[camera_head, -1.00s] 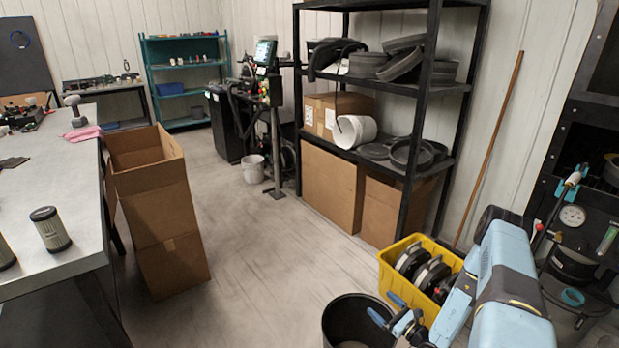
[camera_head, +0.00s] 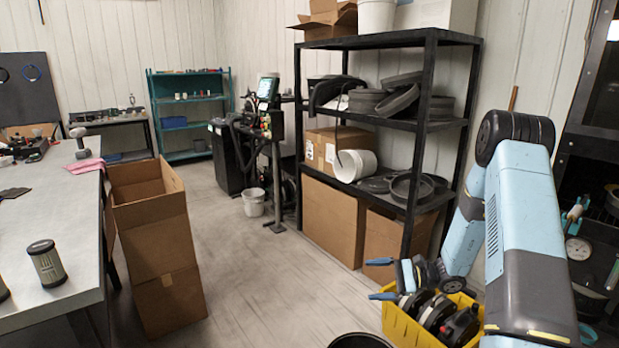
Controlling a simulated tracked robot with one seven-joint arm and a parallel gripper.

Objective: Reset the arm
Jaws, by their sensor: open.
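My gripper (camera_head: 381,279) is at the lower right of the head view, with its two light-blue fingers pointing left. The fingers are apart and nothing shows between them. In the picture the gripper overlaps the upper left of a yellow crate (camera_head: 398,328) holding dark round parts; I cannot tell how high above it the gripper is. My blue and grey arm is folded upright at the right, its elbow raised, covering part of the crate and the wall behind.
A black shelf rack (camera_head: 412,190) with boxes and round parts stands behind the gripper. The black bin (camera_head: 360,341) shows at the bottom edge. A tall cardboard box (camera_head: 170,290) stands beside the grey bench (camera_head: 75,265) at left. The floor between is clear.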

